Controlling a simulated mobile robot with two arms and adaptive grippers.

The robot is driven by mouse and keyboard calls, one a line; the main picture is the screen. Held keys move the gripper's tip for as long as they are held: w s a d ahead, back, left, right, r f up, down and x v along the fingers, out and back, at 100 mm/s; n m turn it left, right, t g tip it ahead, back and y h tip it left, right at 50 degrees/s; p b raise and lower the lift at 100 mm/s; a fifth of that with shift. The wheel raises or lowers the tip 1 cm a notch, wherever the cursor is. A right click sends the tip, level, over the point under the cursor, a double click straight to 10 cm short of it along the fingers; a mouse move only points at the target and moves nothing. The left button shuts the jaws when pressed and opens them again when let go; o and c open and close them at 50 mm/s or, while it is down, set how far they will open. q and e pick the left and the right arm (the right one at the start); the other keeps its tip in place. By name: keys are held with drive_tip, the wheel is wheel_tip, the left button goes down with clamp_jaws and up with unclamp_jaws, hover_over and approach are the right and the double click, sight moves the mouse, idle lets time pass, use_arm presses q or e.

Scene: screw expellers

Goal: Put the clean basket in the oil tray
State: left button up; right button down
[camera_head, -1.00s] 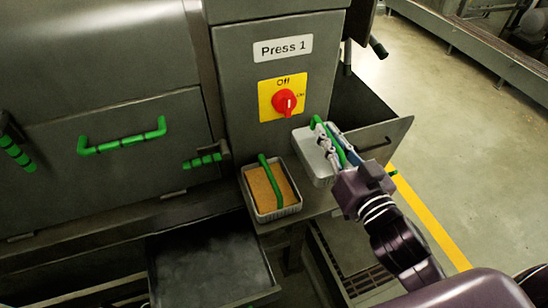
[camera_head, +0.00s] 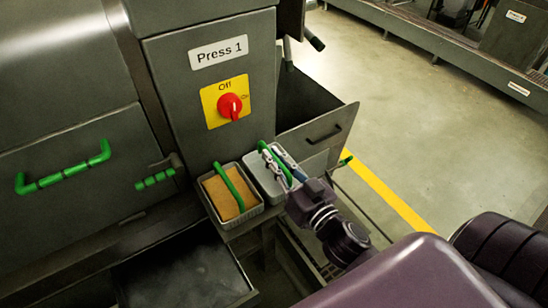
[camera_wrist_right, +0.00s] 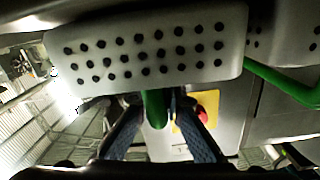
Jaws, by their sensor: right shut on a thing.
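The clean basket (camera_head: 254,185) is a white-grey box with a green handle. It sits right beside a second basket (camera_head: 207,206) filled with brown material. My right gripper (camera_head: 281,163) is shut on the clean basket's green handle from above right. In the right wrist view, the fingers (camera_wrist_right: 155,120) flank the green handle (camera_wrist_right: 155,105), and the perforated basket wall (camera_wrist_right: 145,50) fills the top. I cannot tell whether the basket rests on the ledge or hangs just above it. A dark open tray (camera_head: 190,272), perhaps the oil tray, is at lower left. My left gripper is not in view.
The press (camera_head: 215,60) with its red switch (camera_head: 230,106) stands behind the baskets. An open grey drawer (camera_head: 325,132) juts out at the right, close to my right gripper. A green handle (camera_head: 65,172) is on the left panel. Open floor lies at the right.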

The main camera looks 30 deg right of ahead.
drive_tip(key=c, duration=2.4)
unclamp_jaws()
drive_tip(key=shift+f, duration=0.15)
drive_tip(key=o, duration=0.4)
